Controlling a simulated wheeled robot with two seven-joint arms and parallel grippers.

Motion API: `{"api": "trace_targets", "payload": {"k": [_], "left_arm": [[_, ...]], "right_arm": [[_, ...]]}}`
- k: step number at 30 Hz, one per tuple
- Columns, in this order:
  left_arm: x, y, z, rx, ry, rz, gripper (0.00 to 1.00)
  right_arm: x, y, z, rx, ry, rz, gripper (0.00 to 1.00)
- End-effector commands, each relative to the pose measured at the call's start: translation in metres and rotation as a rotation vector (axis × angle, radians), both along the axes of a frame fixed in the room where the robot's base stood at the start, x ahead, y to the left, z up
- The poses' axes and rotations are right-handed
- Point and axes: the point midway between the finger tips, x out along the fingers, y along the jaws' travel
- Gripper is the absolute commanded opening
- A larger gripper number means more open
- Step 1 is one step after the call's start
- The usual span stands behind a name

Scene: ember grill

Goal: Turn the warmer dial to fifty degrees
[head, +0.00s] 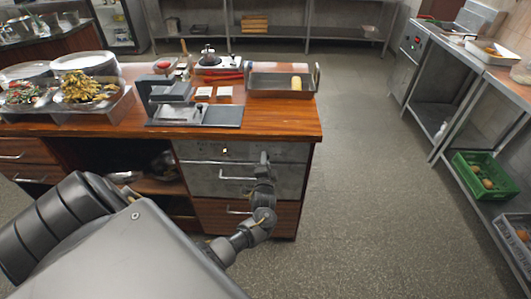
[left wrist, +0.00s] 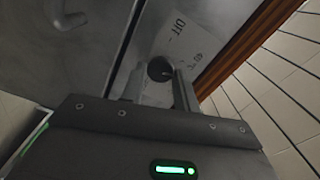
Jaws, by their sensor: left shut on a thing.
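The warmer (head: 215,180) is a grey metal drawer unit in the front of the wooden counter, with a bar handle. In the left wrist view its dial (left wrist: 160,68) is a small dark round knob beside a pale label (left wrist: 188,38) with "OFF" and tick marks. My left gripper (left wrist: 160,80) is shut on the dial, one finger on each side. In the head view my left gripper (head: 264,160) is at the right part of the warmer's front and hides the dial. The dial's exact setting cannot be read. My right gripper is not in view.
The wooden counter top (head: 270,120) carries a metal tray (head: 282,82) with a yellow item, a grey press-like device (head: 168,92) and food platters (head: 85,62). Open floor (head: 370,190) lies to the right. A steel rack with a green crate (head: 485,176) stands further right.

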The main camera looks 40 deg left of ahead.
Motion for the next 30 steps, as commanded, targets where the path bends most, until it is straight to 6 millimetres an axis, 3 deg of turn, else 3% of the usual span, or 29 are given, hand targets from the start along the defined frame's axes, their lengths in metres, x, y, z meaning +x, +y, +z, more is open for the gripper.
{"api": "trace_targets", "payload": {"k": [12,30], "left_arm": [[0.001,0.000,0.002,0.315,0.237,-0.002,0.08],[0.000,0.000,-0.001,0.610,0.463,0.000,0.08]], "right_arm": [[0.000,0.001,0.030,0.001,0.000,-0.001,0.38],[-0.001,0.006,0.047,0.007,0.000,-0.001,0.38]]}}
